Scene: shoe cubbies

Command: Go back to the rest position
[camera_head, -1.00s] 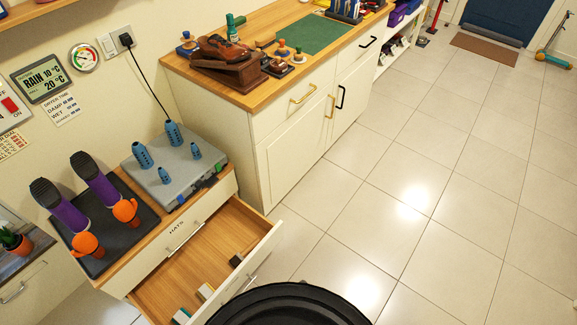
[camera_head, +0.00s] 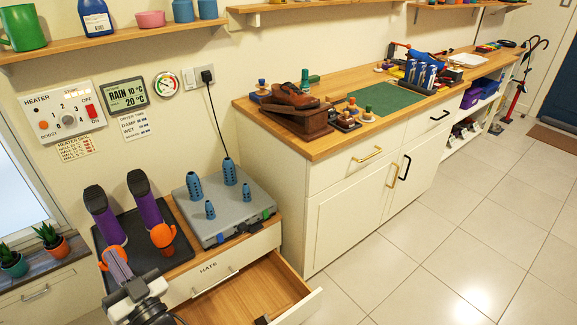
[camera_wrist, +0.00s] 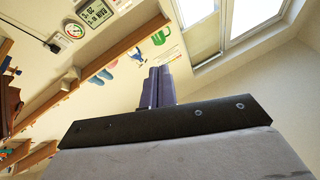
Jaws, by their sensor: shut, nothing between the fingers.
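My gripper (camera_head: 112,256) shows at the lower left of the head view, in front of the boot tray, with its fingers pointing up. In the wrist view my gripper (camera_wrist: 158,75) has its two fingers together with nothing between them. The wrist view looks up at the wall, a shelf and a window, so no object is near the fingertips there. My gripper hides part of the cabinet front and the near part of the tray.
The open HATS drawer (camera_head: 262,290) juts out below the grey dryer box (camera_head: 222,208). Purple boots (camera_head: 150,210) stand on the black tray (camera_head: 128,240). A wooden counter (camera_head: 330,135) holds a brown shoe (camera_head: 294,96). Tiled floor (camera_head: 400,270) is clear at right.

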